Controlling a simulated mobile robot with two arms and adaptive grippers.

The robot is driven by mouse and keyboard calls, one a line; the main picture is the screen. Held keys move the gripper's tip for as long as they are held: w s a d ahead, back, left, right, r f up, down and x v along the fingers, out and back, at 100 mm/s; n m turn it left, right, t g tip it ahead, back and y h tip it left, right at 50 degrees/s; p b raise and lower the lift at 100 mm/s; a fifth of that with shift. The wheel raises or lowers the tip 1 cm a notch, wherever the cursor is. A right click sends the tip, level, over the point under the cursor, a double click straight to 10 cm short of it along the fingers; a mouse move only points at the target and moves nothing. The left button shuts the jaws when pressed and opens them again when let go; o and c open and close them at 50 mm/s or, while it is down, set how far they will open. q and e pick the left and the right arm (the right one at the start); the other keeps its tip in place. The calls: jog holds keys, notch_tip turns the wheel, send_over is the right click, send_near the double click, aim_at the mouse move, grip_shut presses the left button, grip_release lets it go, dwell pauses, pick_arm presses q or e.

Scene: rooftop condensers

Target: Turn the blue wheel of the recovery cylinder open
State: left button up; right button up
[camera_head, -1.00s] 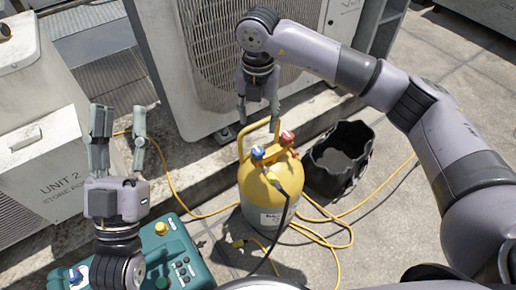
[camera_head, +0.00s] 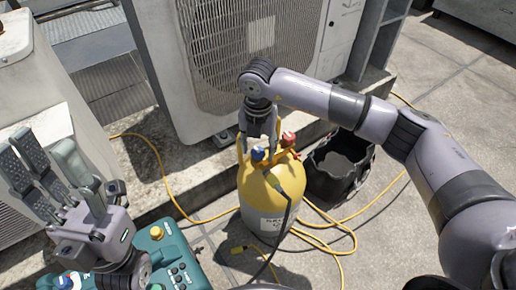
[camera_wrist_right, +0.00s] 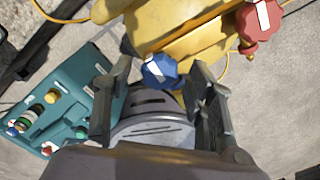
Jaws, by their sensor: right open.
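The yellow and grey recovery cylinder (camera_head: 257,195) stands upright on the ground in the head view. Its blue wheel (camera_head: 259,153) and red wheel (camera_head: 288,139) are on top. My right gripper (camera_head: 257,138) is just above and behind the blue wheel. In the right wrist view, the blue wheel (camera_wrist_right: 160,70) lies between the tips of the open fingers, with a gap to the right finger; whether the left one touches cannot be told. The red wheel (camera_wrist_right: 260,20) is outside the fingers, at upper right. My left gripper (camera_head: 45,145) is open and empty at the left.
A teal machine (camera_head: 180,250) stands left of the cylinder. A black bag (camera_head: 340,165) is close on its right. Yellow hoses (camera_head: 325,245) and a black hose (camera_head: 284,225) run around it. A condenser unit (camera_head: 215,60) stands behind.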

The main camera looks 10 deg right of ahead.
jog(key=c, duration=1.1)
jog(key=shift+c, duration=0.2)
